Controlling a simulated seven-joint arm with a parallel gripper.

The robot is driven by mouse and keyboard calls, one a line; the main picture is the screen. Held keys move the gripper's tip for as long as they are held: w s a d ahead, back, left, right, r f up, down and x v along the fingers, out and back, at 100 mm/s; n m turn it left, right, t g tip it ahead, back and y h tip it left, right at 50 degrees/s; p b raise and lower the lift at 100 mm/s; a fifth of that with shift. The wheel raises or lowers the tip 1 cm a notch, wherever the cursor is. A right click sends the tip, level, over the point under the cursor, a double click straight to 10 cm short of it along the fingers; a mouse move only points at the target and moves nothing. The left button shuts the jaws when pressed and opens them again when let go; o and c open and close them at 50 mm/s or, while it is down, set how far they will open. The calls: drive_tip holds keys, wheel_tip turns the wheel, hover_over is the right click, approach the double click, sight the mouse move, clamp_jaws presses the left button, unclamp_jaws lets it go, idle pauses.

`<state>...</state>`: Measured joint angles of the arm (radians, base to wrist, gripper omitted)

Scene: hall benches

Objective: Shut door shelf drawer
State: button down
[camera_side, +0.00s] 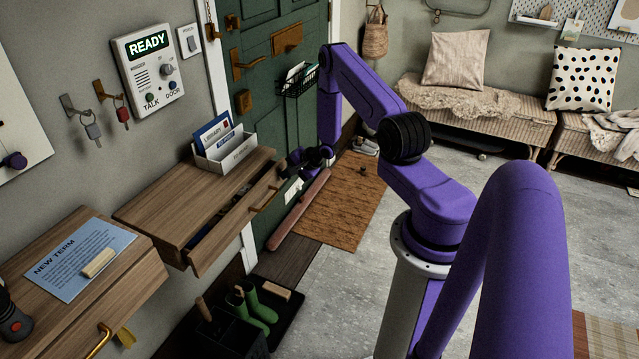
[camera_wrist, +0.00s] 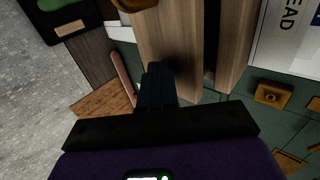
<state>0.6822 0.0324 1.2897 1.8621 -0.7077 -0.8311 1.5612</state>
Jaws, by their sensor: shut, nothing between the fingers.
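The wooden door shelf (camera_side: 200,185) hangs on the wall beside the green door. Its drawer (camera_side: 232,228) is pulled part way out, with a dark gap between the drawer front and the shelf top. A brass handle (camera_side: 268,190) is on the drawer front. My gripper (camera_side: 292,168) is at the door-side end of the drawer, near the handle. In the wrist view my gripper's fingers (camera_wrist: 157,78) are together and empty, at the wooden drawer front (camera_wrist: 170,38). I cannot tell whether they touch it. The dark gap (camera_wrist: 211,42) shows to their right.
A letter holder (camera_side: 228,150) stands on the shelf. A wire basket (camera_side: 298,82) hangs on the door. A red-brown draught roll (camera_side: 298,210) lies at the door's foot beside a mat (camera_side: 345,200). Green boots (camera_side: 255,304) stand below. A second wooden shelf (camera_side: 125,285) is at left.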

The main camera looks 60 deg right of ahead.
sight(279, 168)
drive_tip(key=shift+w, duration=2.25)
drive_tip(key=shift+a, duration=0.15)
